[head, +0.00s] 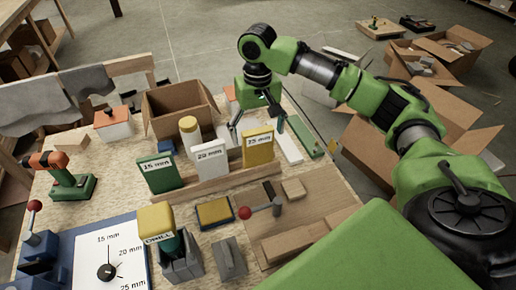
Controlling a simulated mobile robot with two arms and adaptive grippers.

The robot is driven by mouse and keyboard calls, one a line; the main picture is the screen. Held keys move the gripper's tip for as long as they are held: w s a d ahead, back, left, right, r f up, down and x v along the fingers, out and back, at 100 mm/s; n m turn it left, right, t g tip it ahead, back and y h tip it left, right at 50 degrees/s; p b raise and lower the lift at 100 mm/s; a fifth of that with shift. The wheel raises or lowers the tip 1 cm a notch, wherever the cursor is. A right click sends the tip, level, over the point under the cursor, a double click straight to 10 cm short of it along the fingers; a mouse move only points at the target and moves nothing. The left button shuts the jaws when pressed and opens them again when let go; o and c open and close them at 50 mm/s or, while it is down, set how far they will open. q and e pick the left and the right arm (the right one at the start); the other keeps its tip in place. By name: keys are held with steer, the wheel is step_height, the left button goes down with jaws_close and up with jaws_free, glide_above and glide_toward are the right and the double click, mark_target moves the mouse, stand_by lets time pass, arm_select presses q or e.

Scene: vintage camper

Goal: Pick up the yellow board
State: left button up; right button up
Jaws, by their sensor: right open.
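The yellow board (258,149), labelled 25 mm, stands upright at the right end of a wooden rack (215,184). A white board (211,165) labelled 20 mm and a green board (160,176) labelled 15 mm stand to its left in the same rack. My right gripper (257,128) is open and points down at the top of the yellow board, with one finger toward each side of it. I cannot tell whether the fingers touch the board. My left gripper is not in view.
An open cardboard box (178,108) and a yellow-capped bottle (190,133) stand behind the rack. In front are a red-knobbed lever (262,210), a yellow-topped drill block (157,220) and a dial board (108,262). A green strip (304,136) lies to the right.

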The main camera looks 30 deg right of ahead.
mark_target(258, 149)
step_height(258, 149, down, 3)
steer(key=shift+w+r, duration=0.1)
steer(key=shift+r, duration=0.1)
steer(key=shift+d+f+p, duration=0.1)
steer(key=shift+f+p, duration=0.2)
steer(key=shift+p, duration=0.15)
step_height(258, 149, down, 4)
steer(key=shift+w+d+r+p, duration=0.1)
steer(key=shift+r+p, duration=0.1)
steer(key=shift+p, duration=0.5)
steer(key=shift+f, duration=0.45)
steer(key=shift+c, duration=0.4)
steer(key=shift+r, duration=0.1)
steer(key=c, duration=1)
